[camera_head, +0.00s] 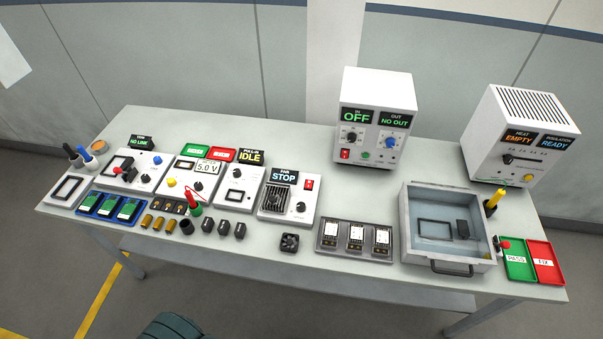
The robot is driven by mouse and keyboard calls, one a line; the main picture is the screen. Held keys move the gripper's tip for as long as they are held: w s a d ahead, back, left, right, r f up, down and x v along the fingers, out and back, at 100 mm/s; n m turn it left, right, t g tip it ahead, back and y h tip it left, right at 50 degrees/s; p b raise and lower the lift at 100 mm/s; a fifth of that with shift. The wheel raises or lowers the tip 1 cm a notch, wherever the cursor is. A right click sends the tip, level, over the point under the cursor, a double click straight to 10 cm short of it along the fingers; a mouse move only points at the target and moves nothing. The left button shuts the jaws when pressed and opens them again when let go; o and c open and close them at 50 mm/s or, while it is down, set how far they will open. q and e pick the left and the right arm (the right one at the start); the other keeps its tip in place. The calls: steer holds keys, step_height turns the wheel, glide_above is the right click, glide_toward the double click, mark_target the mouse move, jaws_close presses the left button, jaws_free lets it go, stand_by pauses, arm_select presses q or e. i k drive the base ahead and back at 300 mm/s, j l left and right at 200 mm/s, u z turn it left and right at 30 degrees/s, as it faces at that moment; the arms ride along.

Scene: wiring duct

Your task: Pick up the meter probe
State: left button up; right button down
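A yellow-handled probe-like tool (493,200) stands at the right edge of the grey tray. Neither of my grippers shows in the head view.
Several white instrument boxes line the table (300,128). Small dark and brass parts lie near the probe. Two tall units stand behind.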

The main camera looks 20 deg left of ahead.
mark_target(188, 195)
steer(key=u, duration=1.85)
steer(key=i+j+z, duration=0.1)
steer(key=j, duration=0.3)
steer(key=i+j+z, duration=0.1)
steer(key=j, duration=0.25)
steer(key=i+j, duration=0.2)
steer(key=j, duration=0.2)
steer(key=z, duration=0.05)
